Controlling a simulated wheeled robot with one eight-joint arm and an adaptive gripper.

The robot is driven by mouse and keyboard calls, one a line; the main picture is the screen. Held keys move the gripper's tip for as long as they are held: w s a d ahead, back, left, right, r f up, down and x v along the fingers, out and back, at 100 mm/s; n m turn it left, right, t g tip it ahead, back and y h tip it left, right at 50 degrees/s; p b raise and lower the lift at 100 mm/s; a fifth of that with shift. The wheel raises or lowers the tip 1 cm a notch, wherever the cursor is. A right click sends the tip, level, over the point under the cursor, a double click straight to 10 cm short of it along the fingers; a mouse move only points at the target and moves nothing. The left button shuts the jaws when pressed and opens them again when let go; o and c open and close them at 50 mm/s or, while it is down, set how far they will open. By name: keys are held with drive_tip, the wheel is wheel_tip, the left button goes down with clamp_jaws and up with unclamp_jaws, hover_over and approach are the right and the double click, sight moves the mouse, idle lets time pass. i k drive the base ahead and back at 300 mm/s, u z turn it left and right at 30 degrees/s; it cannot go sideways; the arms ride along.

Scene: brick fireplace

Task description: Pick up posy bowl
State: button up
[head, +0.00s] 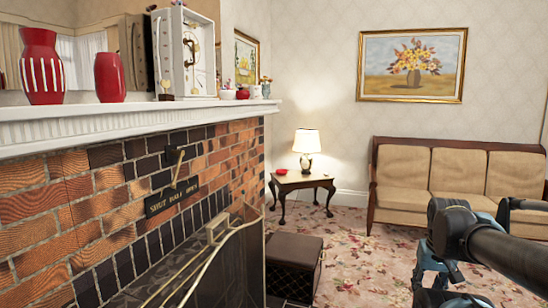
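I cannot tell for sure which thing is the posy bowl. A small low red object (282,171), perhaps a bowl, sits on the wooden side table (301,182) by the lamp. A small rounded red object (242,93) stands at the far end of the white mantel (130,113), among little ornaments. My gripper (436,292) seems to be at the lower right, at the end of my dark arm, well apart from both. Its fingers are not clear, so its opening cannot be seen.
A lit lamp (306,145) stands on the side table. Two red vases (41,68) and a clock (186,50) are on the mantel. A fire screen (235,262) and a dark footstool (294,262) stand at the hearth. A sofa (400,182) is behind my arm. Carpet (345,255) lies clear between.

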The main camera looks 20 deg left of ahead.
sight(228, 95)
drive_tip(key=u, duration=0.5)
drive_tip(key=i, duration=1.35)
drive_tip(key=u, duration=0.75)
